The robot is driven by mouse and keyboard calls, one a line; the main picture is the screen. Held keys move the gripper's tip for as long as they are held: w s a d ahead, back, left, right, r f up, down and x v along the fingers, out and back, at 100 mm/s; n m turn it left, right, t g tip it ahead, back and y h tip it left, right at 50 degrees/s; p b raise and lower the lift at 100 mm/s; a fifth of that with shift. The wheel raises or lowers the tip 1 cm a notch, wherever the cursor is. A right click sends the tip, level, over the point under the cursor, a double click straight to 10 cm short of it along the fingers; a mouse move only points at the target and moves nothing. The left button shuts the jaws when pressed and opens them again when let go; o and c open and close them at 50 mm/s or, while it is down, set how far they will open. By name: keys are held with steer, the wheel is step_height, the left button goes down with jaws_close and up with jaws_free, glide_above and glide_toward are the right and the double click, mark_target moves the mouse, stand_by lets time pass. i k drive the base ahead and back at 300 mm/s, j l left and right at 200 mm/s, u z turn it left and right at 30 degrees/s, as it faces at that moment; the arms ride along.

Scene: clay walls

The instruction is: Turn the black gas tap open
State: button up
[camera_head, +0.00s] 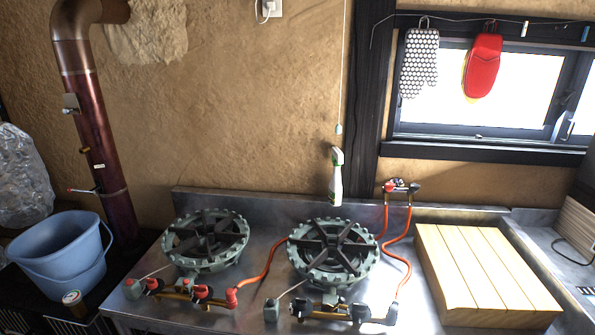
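A twin gas valve (401,186) stands at the back edge of the steel counter, below the window. Its left knob (390,186) is red, and the black gas tap (415,189) is on its right side. Orange hoses (408,257) run down from it towards the burners. The right burner (333,254) also has dark knobs (360,312) along its front pipe. The black tap is too small here to tell its turn position. My gripper is not in view.
The left burner (206,240) has red knobs in front. A wooden slatted board (485,272) lies right of the hoses. A spray bottle (336,180) is behind the right burner. A blue bucket (60,250) stands far left. Mitts (483,66) hang above by the window.

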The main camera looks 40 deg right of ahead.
mark_target(413, 188)
steer(key=z, duration=1.3)
